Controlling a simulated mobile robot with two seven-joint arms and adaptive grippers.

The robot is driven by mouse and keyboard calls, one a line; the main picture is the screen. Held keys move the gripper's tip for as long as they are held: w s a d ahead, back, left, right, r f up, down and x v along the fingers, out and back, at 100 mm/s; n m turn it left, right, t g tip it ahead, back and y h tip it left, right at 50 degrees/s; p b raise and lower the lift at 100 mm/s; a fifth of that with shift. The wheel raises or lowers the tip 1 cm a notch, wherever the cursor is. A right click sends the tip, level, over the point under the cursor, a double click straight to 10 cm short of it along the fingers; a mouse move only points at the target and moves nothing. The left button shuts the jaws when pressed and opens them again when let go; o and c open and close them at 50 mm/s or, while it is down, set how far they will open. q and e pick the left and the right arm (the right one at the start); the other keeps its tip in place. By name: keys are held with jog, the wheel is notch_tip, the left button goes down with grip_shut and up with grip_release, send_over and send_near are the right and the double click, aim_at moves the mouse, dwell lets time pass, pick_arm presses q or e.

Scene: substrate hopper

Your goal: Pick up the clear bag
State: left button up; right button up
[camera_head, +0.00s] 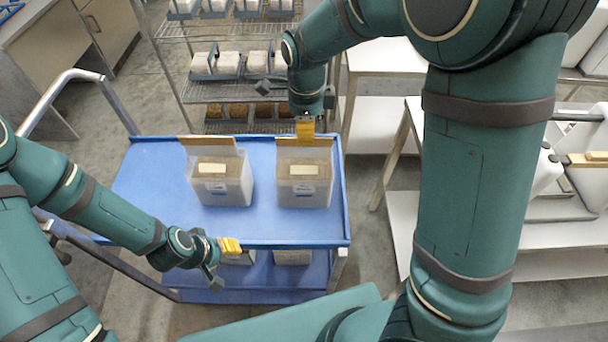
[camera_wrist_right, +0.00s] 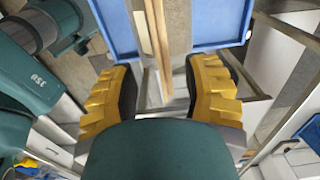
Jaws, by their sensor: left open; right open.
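Two clear bags of brown substrate stand on a blue cart (camera_head: 262,222), the left bag (camera_head: 219,188) and the right bag (camera_head: 305,188). Each has a pale label on its front, a cream patch on top and a tan-edged flap rising at the back. My right gripper (camera_head: 305,132) is at the top of the right bag's flap (camera_head: 303,143). In the right wrist view its yellow fingers (camera_wrist_right: 160,95) are spread, with a tan strip (camera_wrist_right: 158,40) reaching between them; I cannot tell if they touch it. My left gripper (camera_head: 232,245) is open and empty at the cart's front edge.
A wire rack (camera_head: 240,90) with several white and brown bags stands behind the cart. White tables (camera_head: 395,57) stand at the right. A metal cart handle (camera_head: 75,75) is at the left. The cart top left of the bags is clear.

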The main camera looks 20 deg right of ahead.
aim_at(304, 157)
jog(key=shift+w+a+f, duration=0.1)
jog(key=shift+w+f, duration=0.05)
jog(key=shift+f, duration=1.45)
jog(key=shift+w+f, duration=0.1)
jog(key=shift+f, duration=1.45)
grip_shut()
jog(key=shift+r, duration=0.1)
